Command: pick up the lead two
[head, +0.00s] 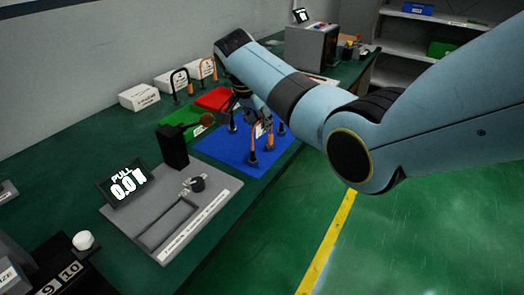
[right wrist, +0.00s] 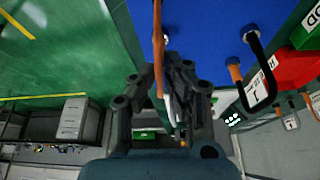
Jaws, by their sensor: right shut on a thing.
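My right gripper (head: 258,116) reaches down over the blue mat (head: 225,147) on the green bench. It is shut on an orange lead (right wrist: 158,40), which shows between its fingers in the right wrist view. In the head view the orange lead (head: 269,139) stands close to the fingertips, partly hidden by my gripper. Its tag shows only edge-on, so I cannot read its number. Another lead (right wrist: 257,82), black with an orange end and a white tag, is beside my gripper in the right wrist view. My left gripper is not in view.
A red tray (head: 214,99) and a green tray (head: 180,121) lie behind the mat. A grey pull tester (head: 222,190) with a display reading 0.0 stands nearer. White boxes (head: 138,97) and more hanging leads (head: 181,80) line the wall. The floor at right is clear.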

